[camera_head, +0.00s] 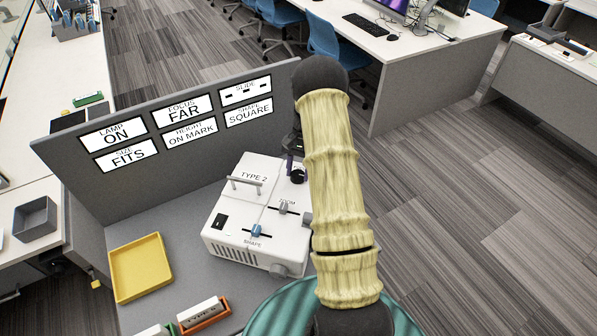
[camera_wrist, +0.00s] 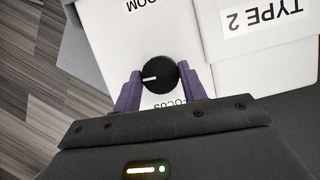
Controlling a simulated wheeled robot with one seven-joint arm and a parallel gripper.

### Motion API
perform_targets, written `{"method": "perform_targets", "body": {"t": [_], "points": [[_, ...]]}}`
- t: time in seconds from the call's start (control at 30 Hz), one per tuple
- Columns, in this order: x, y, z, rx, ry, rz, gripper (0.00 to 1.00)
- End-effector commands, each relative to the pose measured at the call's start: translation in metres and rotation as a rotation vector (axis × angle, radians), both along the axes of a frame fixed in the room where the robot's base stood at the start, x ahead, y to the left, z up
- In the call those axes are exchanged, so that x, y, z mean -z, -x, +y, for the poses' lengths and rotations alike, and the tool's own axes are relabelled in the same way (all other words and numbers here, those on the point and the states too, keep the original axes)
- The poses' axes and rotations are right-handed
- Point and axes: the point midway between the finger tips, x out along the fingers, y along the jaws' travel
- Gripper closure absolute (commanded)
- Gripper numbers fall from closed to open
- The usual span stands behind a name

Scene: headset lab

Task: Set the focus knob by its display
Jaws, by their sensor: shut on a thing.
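The focus knob (camera_wrist: 160,75) is a round black knob with a white pointer line. In the wrist view the pointer points left, and the partly covered FOCUS label lies just below the knob. My gripper (camera_wrist: 162,80) has its two purple fingers on either side of the knob, shut on it. In the head view the knob (camera_head: 299,176) shows at the right rear of the white TYPE 2 projector (camera_head: 228,214), beside my arm. The focus display (camera_head: 183,110) on the grey panel reads FAR.
Other displays on the panel read LAMP ON, SIZE FITS, HEIGHT ON MARK, SHAPE SQUARE and SLIDE with dashes. A zoom slider (camera_head: 284,207) and a shape slider (camera_head: 256,231) sit on the projector. A yellow tray (camera_head: 113,270) and an orange holder (camera_head: 221,315) stand to the left.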

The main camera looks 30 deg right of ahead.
Motion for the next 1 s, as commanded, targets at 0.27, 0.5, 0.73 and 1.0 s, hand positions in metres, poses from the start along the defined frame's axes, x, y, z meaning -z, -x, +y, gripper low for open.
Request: {"method": "perform_targets", "body": {"t": [0.27,0.5,0.73,1.0], "points": [[-0.0003,-0.0024,0.001,-0.194,0.001,-0.004,0.81],[-0.001,-0.0026,0.001,-0.286,0.002,-0.005,0.81],[-0.0015,-0.0029,0.001,-0.305,0.003,-0.006,0.81],[-0.0017,-0.003,0.001,-0.304,0.002,-0.006,0.51]]}}
